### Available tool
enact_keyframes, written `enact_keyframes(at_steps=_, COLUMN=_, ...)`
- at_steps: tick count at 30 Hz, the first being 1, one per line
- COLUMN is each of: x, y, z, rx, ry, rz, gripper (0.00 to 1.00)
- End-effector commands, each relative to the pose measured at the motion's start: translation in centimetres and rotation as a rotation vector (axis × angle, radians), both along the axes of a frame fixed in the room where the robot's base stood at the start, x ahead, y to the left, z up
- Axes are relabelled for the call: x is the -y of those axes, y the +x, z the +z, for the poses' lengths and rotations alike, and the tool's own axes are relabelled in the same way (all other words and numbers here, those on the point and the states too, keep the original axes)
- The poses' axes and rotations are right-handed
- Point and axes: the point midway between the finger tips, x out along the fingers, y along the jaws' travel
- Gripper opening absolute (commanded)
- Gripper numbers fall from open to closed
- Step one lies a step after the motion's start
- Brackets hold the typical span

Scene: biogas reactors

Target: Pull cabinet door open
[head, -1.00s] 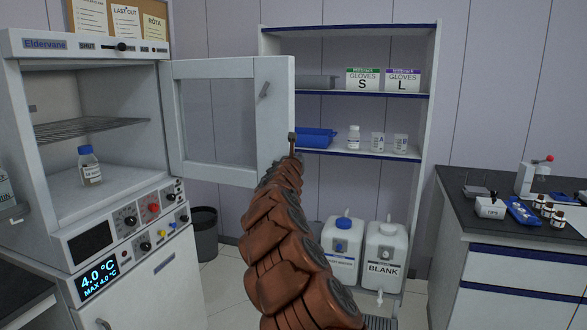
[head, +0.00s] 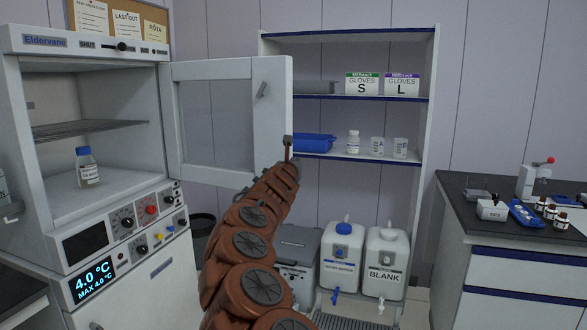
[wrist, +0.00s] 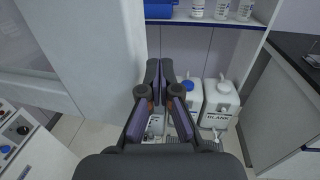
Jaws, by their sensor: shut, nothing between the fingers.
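The white cabinet (head: 98,45) labelled Eldervane stands at the left. Its glazed door (head: 272,115) stands wide open, swung out to the right of the opening. A small grey latch or handle (head: 262,90) is on the door's right frame. My gripper (head: 288,147) is at the lower right edge of the door; I cannot tell whether it touches. In the wrist view my gripper (wrist: 159,70) is shut and empty, with a pale panel, seemingly the door (wrist: 95,60), on its left. A blue-capped bottle (head: 87,167) stands inside the cabinet.
A shelf unit (head: 430,110) with glove boxes, a blue tray (head: 314,142) and small containers stands behind my gripper. White canisters (head: 386,262) and a grey box (head: 297,245) are below. A dark-topped bench (head: 465,215) is at the right.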

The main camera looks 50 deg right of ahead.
Motion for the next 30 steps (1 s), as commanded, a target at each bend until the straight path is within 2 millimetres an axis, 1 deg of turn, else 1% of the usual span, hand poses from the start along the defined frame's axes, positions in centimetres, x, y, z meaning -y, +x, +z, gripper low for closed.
enact_keyframes(at_steps=7, x=-0.6, y=-0.3, z=-0.2, rx=0.000, ry=0.001, rz=-0.001, gripper=0.00)
enact_keyframes(at_steps=10, x=-1.0, y=-0.4, z=0.5, rx=0.023, ry=0.000, rz=-0.006, gripper=0.00)
enact_keyframes(at_steps=11, x=-1.2, y=-0.5, z=0.9, rx=0.039, ry=0.000, rz=-0.010, gripper=0.00)
enact_keyframes(at_steps=13, x=-1.9, y=-0.8, z=2.5, rx=0.098, ry=0.000, rz=-0.023, gripper=0.00)
enact_keyframes(at_steps=16, x=-3.5, y=-1.8, z=5.5, rx=0.232, ry=0.006, rz=-0.053, gripper=0.00)
enact_keyframes(at_steps=19, x=-5.3, y=-3.8, z=8.6, rx=0.412, ry=0.030, rz=-0.098, gripper=0.00)
enact_keyframes(at_steps=21, x=-6.6, y=-5.4, z=10.0, rx=0.537, ry=0.060, rz=-0.132, gripper=0.00)
enact_keyframes(at_steps=24, x=-8.5, y=-7.9, z=11.4, rx=0.715, ry=0.111, rz=-0.181, gripper=0.00)
enact_keyframes(at_steps=26, x=-9.5, y=-9.6, z=11.6, rx=0.818, ry=0.150, rz=-0.218, gripper=0.00)
enact_keyframes(at_steps=29, x=-11.2, y=-11.9, z=10.9, rx=0.978, ry=0.232, rz=-0.278, gripper=0.00)
enact_keyframes(at_steps=30, x=-11.9, y=-12.9, z=10.3, rx=1.037, ry=0.268, rz=-0.307, gripper=0.00)
